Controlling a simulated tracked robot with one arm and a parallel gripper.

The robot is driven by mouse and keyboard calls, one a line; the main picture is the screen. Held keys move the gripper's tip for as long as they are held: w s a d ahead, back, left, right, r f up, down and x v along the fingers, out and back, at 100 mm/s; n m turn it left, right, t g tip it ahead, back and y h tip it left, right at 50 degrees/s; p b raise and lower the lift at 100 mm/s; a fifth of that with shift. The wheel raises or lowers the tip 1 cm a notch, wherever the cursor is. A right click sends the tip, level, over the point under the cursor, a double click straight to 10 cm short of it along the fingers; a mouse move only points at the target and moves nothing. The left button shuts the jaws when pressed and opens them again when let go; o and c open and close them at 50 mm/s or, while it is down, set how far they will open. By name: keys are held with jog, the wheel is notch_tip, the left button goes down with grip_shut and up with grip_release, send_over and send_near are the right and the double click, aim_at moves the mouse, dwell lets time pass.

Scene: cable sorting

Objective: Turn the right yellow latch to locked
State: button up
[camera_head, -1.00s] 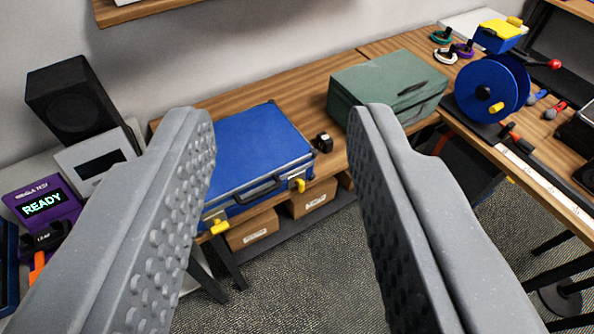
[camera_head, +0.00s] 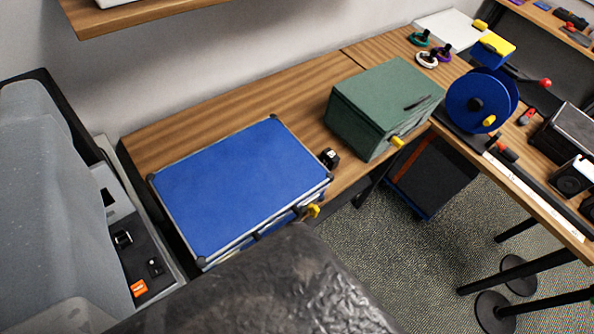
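The blue case (camera_head: 235,185) lies closed on the wooden bench, left of centre. Its right yellow latch (camera_head: 312,211) shows at the right of its front face, small and partly side-on; I cannot tell whether it is locked. Its left latch is hidden. No fingertips show clearly, so the opening cannot be judged.
A green case (camera_head: 380,105) with a yellow latch (camera_head: 397,141) stands right of the blue case. A small black object (camera_head: 329,158) sits between them. A blue reel (camera_head: 480,100) stands on the right bench. A shelf (camera_head: 140,12) hangs above the left end.

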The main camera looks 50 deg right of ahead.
jog(key=w+d+f+m+h+b, duration=0.1)
jog(key=w+d+f+h+b, duration=0.15)
jog(key=w+d+f, duration=0.5)
jog(key=w+d+f+h+b, duration=0.25)
jog(key=d+f, duration=0.25)
jog(key=d, duration=0.5)
jog(key=w+d+f+n+h+b, duration=0.1)
jog(key=w+d+f+b, duration=0.1)
jog(key=d+f, duration=0.65)
jog(key=w+d+f+n+b, duration=0.1)
jog(key=w+d+f+b, duration=0.1)
jog(key=d+f, duration=0.65)
jog(key=s+d+f+n+t+y+b, duration=0.1)
jog(key=s+d+f+y+b, duration=0.15)
jog(key=f, duration=0.95)
jog(key=s+d+f+y+b, duration=0.1)
jog(key=s+d+f+b, duration=0.15)
jog(key=f, duration=0.95)
jog(key=s+a+f+m+t+y+b, duration=0.1)
jog(key=s+f+t+y+b, duration=0.2)
jog(key=s+f, duration=0.85)
jog(key=w+f+g+b, duration=0.1)
jog(key=w+b, duration=0.2)
jog(key=w, duration=1.2)
jog(key=shift+a+f+y, duration=0.3)
jog(key=shift+a+y, duration=0.05)
jog(key=shift+a, duration=0.1)
